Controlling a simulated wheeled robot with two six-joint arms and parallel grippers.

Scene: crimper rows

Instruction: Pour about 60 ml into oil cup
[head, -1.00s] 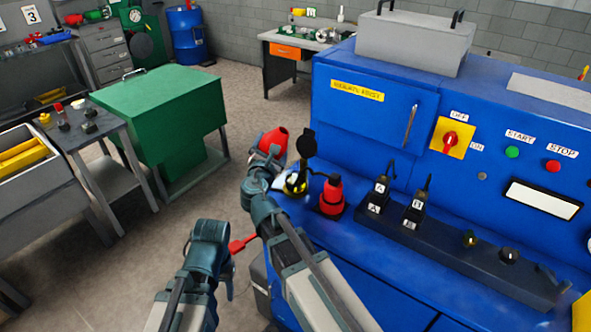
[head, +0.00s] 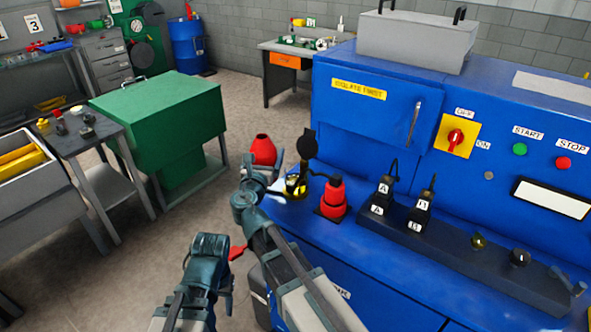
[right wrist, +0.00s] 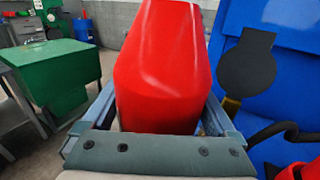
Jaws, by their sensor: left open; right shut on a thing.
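My right gripper (head: 264,173) is shut on a red container (head: 263,150), held just left of the oil cup. In the right wrist view the container (right wrist: 162,70) fills the space between the fingers, nearly upright; its contents are hidden. The oil cup (head: 296,187) is a small brass-yellow fitting on the blue machine's ledge. Its round black lid (head: 306,143) stands open above it and also shows in the right wrist view (right wrist: 247,75). My left gripper (head: 218,268) is open and low, left of the machine; its fingertips are hard to make out.
A second red container (head: 332,198) stands on the ledge right of the cup. Black labelled plugs (head: 384,195) stand in a strip farther right. A red lever-like part (head: 237,252) shows between my arms. A green cabinet (head: 160,125) stands left; floor lies between.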

